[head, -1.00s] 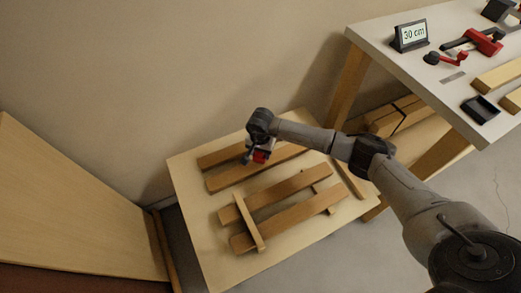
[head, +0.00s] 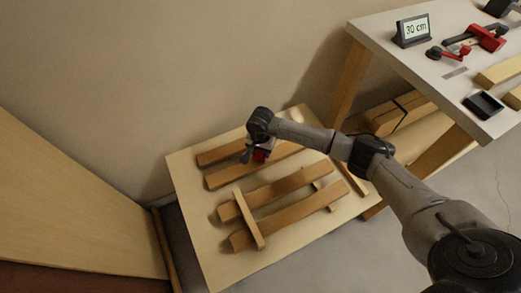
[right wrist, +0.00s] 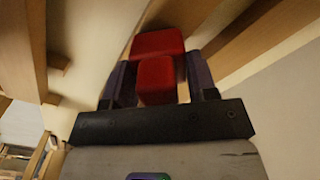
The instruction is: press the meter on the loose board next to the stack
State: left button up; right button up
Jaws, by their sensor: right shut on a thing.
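The red meter (right wrist: 157,70) is held between the dark fingers of my right gripper (right wrist: 160,85) in the right wrist view. In the head view my right gripper (head: 257,153) points down over the loose boards, with a bit of red showing below it. One loose board (head: 225,178) runs beneath or right beside the gripper, and another loose board (head: 215,156) lies behind it. I cannot tell whether the meter touches the wood. The stack (head: 300,210) is in front, with two boards and thin cross sticks (head: 248,218). My left gripper is out of view.
The boards lie on a low pale table (head: 200,225). A wall is behind.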

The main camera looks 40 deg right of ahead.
jog(key=shift+f, duration=0.3)
jog(key=shift+f+b, duration=0.15)
jog(key=shift+b, duration=0.25)
dwell(0.6)
jog(key=shift+f, duration=0.15)
dwell(0.6)
jog(key=shift+r+p, duration=1.2)
jog(key=shift+r, duration=0.6)
jog(key=shift+r+p, duration=1.25)
jog(key=shift+r, duration=0.6)
